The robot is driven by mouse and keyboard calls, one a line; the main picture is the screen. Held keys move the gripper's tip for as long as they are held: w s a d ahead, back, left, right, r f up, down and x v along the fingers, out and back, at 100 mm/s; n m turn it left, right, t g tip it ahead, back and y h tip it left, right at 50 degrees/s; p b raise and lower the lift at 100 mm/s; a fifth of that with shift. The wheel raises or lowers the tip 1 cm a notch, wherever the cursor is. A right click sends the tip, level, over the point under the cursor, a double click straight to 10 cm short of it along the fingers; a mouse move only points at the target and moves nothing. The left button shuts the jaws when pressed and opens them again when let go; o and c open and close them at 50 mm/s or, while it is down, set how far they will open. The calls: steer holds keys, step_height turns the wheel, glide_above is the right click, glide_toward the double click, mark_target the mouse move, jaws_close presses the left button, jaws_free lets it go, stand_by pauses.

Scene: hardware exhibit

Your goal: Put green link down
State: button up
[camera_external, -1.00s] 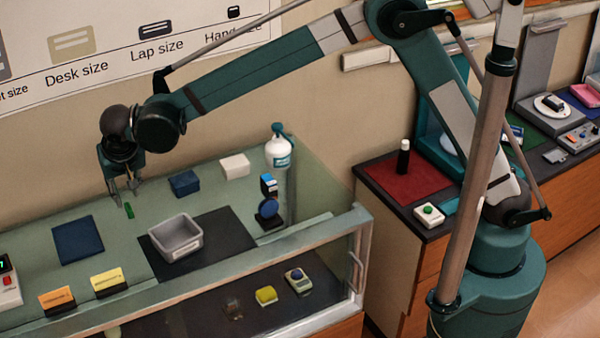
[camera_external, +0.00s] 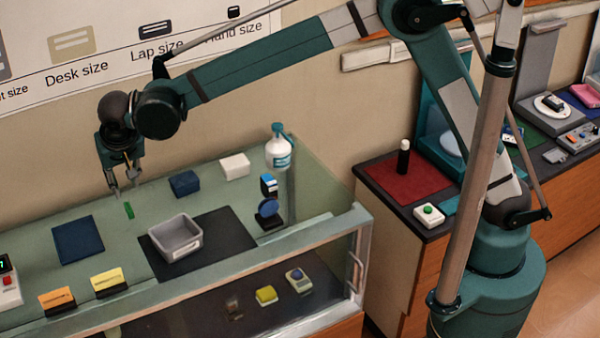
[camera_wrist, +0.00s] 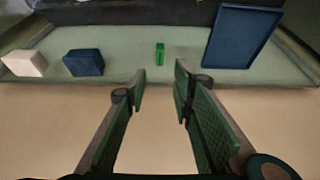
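The green link (camera_external: 129,210) is a small green bar standing on the glass counter, left of the grey bin. It also shows in the wrist view (camera_wrist: 160,54), between and beyond my fingertips. My gripper (camera_external: 124,192) is above the link in the external view, its fingers apart with a clear gap between them. In the wrist view my gripper (camera_wrist: 159,88) is open and empty, and its fingers do not touch the link.
A grey bin (camera_external: 176,253) sits on a black mat (camera_external: 238,232). A dark blue tray (camera_external: 78,240) lies left of the link. A blue box (camera_external: 184,183), a white box (camera_external: 234,166) and a white bottle (camera_external: 278,152) stand behind. Counter around the link is clear.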

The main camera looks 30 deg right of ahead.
stand_by(0.5)
steer(key=w+d+r, duration=0.3)
steer(key=d, duration=0.4)
steer(key=w+d+r, duration=0.2)
steer(key=d, duration=0.6)
steer(key=w+d+r, duration=0.3)
steer(key=d, duration=0.4)
steer(key=d+r, duration=0.2)
steer(key=d, duration=1)
steer(key=d+r, duration=0.3)
steer(key=d, duration=0.9)
steer(key=s+d+f+t, duration=0.1)
steer(key=s+d, duration=0.4)
steer(key=d, duration=0.5)
steer(key=s+d+f, duration=0.1)
steer(key=s+d, duration=0.3)
steer(key=d, duration=0.7)
steer(key=s+d+f+t, duration=0.1)
steer(key=s+d+f, duration=0.5)
steer(key=s+d, duration=0.6)
steer(key=shift+s+d+t, duration=0.2)
steer(key=shift+d+t, duration=0.2)
steer(key=shift+d, duration=0.1)
